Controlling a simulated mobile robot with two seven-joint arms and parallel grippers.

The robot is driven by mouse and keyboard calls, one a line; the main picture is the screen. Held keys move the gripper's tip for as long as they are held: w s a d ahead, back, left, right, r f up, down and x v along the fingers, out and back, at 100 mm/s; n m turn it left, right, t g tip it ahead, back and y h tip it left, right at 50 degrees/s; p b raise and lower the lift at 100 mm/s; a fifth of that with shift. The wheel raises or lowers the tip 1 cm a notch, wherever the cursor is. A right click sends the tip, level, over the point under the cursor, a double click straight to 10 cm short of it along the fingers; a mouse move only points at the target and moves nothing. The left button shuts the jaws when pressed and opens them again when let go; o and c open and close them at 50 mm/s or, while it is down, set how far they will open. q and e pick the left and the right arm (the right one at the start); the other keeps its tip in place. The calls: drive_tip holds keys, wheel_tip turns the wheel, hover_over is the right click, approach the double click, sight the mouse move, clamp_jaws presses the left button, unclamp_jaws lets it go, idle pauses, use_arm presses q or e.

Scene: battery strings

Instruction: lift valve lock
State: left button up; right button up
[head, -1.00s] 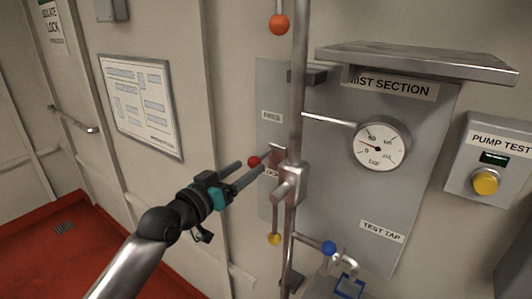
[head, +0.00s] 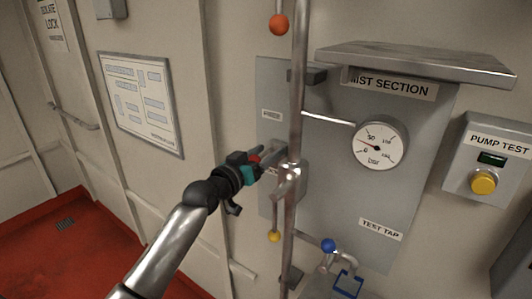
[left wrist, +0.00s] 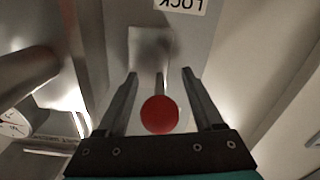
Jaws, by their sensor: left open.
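The valve lock shows as a red ball knob (head: 254,160) on a short stem at the grey valve plate, left of the vertical pipe. In the left wrist view the red knob (left wrist: 160,114) sits between my two fingers, close to the palm, with a gap on each side. Its stem runs back to a pale block (left wrist: 150,48) below an upside-down LOCK label (left wrist: 181,4). My left gripper (head: 268,156) is open around the knob, and it also shows in the left wrist view (left wrist: 159,78). My right gripper is not seen.
A vertical pipe (head: 297,110) stands just right of my left gripper, with an orange ball (head: 280,24) above and a yellow ball (head: 274,237) below. A blue-knobbed tap (head: 329,246), a gauge (head: 380,146) and a metal shelf (head: 420,65) are further right.

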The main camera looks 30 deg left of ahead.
use_arm(q)
clamp_jaws()
idle(0.4)
idle(0.9)
